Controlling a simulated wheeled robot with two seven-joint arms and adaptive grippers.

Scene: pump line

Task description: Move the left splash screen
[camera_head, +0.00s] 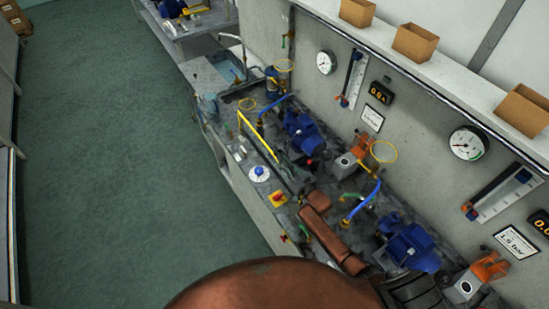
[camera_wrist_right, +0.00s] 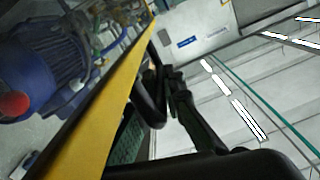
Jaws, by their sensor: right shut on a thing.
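The left splash screen (camera_head: 258,136) shows in the head view as a yellow-edged strip slanting along the front of the bench. In the right wrist view its yellow edge (camera_wrist_right: 100,110) runs large and diagonal through the picture. My right gripper (camera_head: 284,161) is at the near end of the screen, with its dark fingers shut on it. In the wrist view the black fingers (camera_wrist_right: 158,85) lie against the yellow edge; the exact contact is partly hidden. My left gripper is in neither view.
A blue pump (camera_head: 304,132) stands just behind the screen; it also shows in the wrist view (camera_wrist_right: 45,65). A white-based blue knob (camera_head: 259,173) and a red-yellow emergency button (camera_head: 278,198) sit at the front edge. The green floor left of the bench is clear.

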